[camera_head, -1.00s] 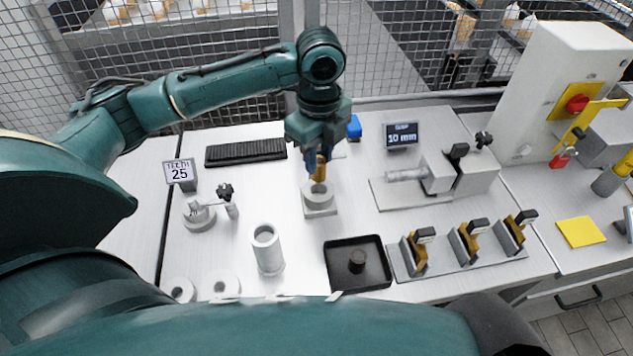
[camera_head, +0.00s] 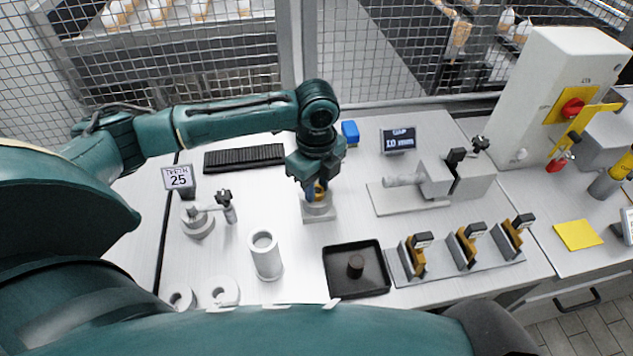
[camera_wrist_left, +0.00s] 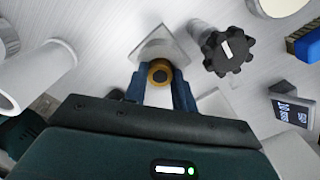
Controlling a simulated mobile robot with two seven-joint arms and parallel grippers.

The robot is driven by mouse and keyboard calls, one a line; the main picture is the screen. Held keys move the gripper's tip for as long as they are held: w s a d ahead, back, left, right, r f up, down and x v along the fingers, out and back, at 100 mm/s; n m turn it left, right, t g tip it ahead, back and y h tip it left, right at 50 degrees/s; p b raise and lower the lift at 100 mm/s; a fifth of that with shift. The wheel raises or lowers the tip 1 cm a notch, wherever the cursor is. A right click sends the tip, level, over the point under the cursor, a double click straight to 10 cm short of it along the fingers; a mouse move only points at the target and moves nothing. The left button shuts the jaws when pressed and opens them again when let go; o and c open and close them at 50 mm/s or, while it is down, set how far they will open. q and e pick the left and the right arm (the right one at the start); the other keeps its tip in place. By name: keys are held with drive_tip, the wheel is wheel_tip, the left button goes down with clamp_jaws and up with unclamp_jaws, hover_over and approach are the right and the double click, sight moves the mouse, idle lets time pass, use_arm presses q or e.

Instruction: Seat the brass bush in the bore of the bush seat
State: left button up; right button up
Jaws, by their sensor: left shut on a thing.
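The brass bush (camera_head: 320,187) is between the blue fingers of my left gripper (camera_head: 316,193), which is shut on it. The bush seat (camera_head: 318,212), a pale round collar on a square base, stands on the table directly below. The bush is low at the top of the seat; the fingers hide its lower end, so I cannot tell how far it is in the bore. In the left wrist view the brass bush (camera_wrist_left: 160,72) shows its ring end between the fingertips, with the seat's square plate (camera_wrist_left: 172,48) behind it. My right gripper is not in view.
A pale hollow cylinder (camera_head: 265,255) and a black tray (camera_head: 345,290) with a dark plug stand in front. A clamp fixture (camera_head: 433,180) is to the right, a knobbed stand (camera_head: 198,220) to the left. A blue block (camera_head: 350,132) lies behind.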

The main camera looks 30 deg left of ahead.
sight(317, 190)
use_arm(q)
drive_tip(key=shift+s+f, duration=0.25)
drive_tip(key=shift+f, duration=0.3)
drive_tip(key=o, duration=1)
drive_tip(key=shift+f, duration=0.15)
drive_tip(key=r, duration=1.3)
drive_tip(key=shift+w+r, duration=0.25)
drive_tip(key=shift+r, duration=0.1)
